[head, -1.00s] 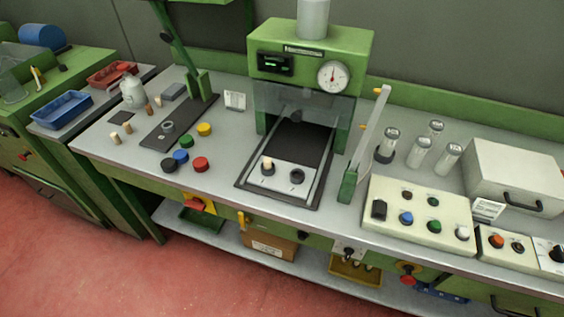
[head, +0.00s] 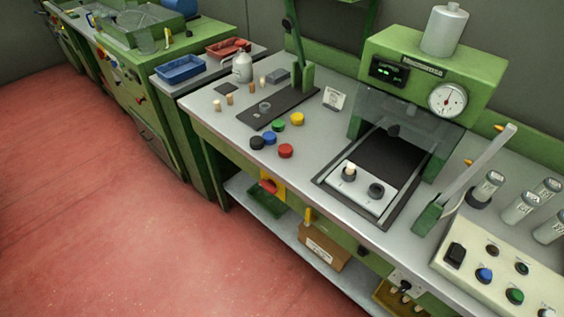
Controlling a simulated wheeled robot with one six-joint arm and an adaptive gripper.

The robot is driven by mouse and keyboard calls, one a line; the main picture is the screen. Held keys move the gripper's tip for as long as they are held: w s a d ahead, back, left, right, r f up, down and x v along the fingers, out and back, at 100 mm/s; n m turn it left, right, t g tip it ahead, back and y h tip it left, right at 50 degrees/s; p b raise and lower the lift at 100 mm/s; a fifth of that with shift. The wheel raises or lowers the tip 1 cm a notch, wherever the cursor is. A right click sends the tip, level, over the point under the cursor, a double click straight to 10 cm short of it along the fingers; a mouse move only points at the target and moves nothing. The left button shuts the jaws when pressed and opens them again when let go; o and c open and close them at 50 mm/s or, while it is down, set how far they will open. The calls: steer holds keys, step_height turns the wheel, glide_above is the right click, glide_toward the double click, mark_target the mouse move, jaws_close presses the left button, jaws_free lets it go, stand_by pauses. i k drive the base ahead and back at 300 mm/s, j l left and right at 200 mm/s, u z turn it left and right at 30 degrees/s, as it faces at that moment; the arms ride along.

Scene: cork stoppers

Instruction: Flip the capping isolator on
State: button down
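A red-and-yellow switch (head: 271,184) is on the front of the green bench below the worktop, left of centre; it looks like an isolator. I cannot read a label on it or tell its on/off position. The green capping machine (head: 431,65) stands on the bench at the right, with a lit green display (head: 389,71) and a round dial (head: 447,99). My gripper is not in view.
A yellow handle (head: 308,216) and a small switch plate (head: 404,282) are also along the bench front. A lower shelf (head: 285,234) holds a cardboard box (head: 322,248). The red floor (head: 110,220) in front is clear.

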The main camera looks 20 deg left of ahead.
mark_target(270, 186)
steer(key=i+j+u, duration=0.1)
steer(key=j+u, duration=0.25)
steer(key=i+j+u, duration=0.15)
steer(key=j+u, duration=0.2)
steer(key=i+j+u, duration=0.2)
steer(key=u, duration=0.15)
